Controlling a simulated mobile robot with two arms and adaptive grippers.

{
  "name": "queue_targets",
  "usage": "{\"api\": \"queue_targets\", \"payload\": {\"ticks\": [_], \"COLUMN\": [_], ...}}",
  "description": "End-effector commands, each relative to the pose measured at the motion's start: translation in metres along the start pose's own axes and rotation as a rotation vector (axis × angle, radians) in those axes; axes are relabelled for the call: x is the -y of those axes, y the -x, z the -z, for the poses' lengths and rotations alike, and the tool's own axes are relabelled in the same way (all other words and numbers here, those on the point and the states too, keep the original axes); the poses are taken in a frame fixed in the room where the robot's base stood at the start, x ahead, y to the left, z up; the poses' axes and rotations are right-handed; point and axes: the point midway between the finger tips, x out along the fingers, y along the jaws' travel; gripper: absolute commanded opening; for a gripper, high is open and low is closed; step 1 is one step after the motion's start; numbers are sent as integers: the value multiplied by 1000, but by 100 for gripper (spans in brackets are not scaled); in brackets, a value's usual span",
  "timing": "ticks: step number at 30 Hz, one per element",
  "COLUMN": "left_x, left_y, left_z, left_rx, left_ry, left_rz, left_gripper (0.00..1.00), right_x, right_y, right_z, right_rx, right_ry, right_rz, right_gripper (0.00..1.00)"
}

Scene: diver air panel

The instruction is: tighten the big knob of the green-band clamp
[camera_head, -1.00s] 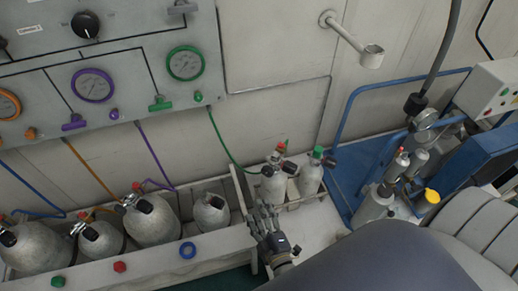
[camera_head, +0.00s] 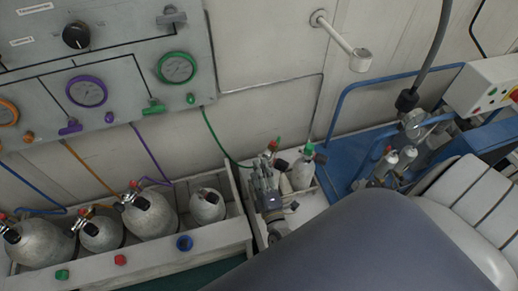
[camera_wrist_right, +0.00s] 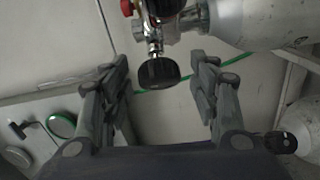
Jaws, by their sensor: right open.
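The clamp (camera_wrist_right: 158,42) with a big black knob (camera_wrist_right: 158,72) sits on the valve of a grey cylinder (camera_wrist_right: 240,22) in the right wrist view. A green hose (camera_wrist_right: 150,90) passes behind the knob; I cannot make out a green band. My right gripper (camera_wrist_right: 160,62) is open, one finger on either side of the knob, with gaps on both sides. In the head view my right gripper (camera_head: 265,177) stands in front of this cylinder and hides most of it; the green hose (camera_head: 222,150) runs from the panel to there. My left gripper is not in view.
A green-knobbed cylinder (camera_head: 303,172) stands close on the right. Several grey cylinders stand in a trough (camera_head: 150,262) at left, under the gauge panel (camera_head: 120,55). A blue cart rail (camera_head: 400,83) and a striped white seat (camera_head: 470,205) are at right.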

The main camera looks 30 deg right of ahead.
Motion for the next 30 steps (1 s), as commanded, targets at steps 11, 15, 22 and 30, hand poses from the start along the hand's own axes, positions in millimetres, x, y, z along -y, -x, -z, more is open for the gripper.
{"api": "queue_targets", "payload": {"ticks": [11, 15, 22, 30], "left_x": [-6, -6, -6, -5], "left_y": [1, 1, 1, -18], "left_z": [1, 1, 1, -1], "left_rx": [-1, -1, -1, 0], "left_ry": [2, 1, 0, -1], "left_rz": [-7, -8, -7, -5], "left_gripper": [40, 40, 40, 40], "right_x": [0, 0, 0, 6], "right_y": [-13, -13, -13, -13], "right_z": [0, 0, 0, -1], "right_rx": [-1, 0, 0, -2], "right_ry": [0, 0, 0, -49], "right_rz": [1, 1, 1, -46], "right_gripper": [55, 46, 11, 11]}}
